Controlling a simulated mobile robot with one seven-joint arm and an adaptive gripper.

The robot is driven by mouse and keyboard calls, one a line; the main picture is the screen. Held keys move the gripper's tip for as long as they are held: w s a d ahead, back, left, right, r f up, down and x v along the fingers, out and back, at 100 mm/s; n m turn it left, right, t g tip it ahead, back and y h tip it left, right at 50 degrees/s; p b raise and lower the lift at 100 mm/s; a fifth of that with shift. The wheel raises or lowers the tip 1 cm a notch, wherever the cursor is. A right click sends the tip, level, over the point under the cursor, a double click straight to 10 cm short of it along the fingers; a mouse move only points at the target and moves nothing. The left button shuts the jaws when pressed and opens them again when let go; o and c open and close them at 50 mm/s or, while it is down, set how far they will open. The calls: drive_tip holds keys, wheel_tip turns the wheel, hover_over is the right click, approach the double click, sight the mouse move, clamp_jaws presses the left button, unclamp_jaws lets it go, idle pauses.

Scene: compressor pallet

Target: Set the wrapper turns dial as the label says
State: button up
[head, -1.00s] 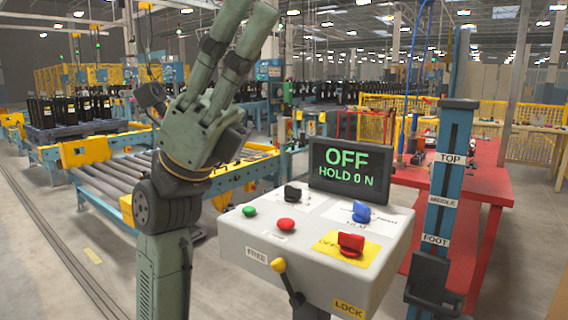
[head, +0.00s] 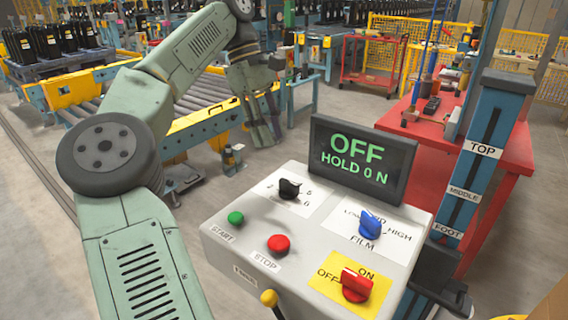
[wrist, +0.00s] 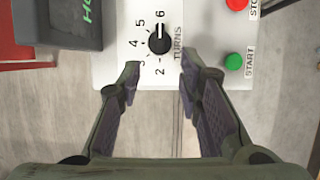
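The wrapper turns dial is a black knob (head: 289,189) at the back left of the grey control box (head: 235,262). In the wrist view the dial (wrist: 159,40) has numbers from 2 to 6 around it and the word TURNS beside it. Its white pointer line appears to face the 6. My gripper (wrist: 160,72) is open and empty, its fingertips apart on either side of the dial's line but short of it. In the head view my gripper (head: 264,138) hangs beyond the box, fingers down. No label giving a turns value is readable.
The box also carries a green START button (head: 236,218), a red STOP button (head: 279,243), a blue FILM knob (head: 370,224), a red knob (head: 355,286) and a yellow-tipped lever (head: 269,298). A screen (head: 362,158) reading OFF, HOLD 0 N stands behind. A blue post (head: 481,150) stands right.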

sight(288, 181)
drive_tip(key=x, duration=1)
drive_tip(key=shift+s+d+f, duration=0.15)
drive_tip(key=shift+s+f, duration=0.05)
clamp_jaws()
idle(0.3)
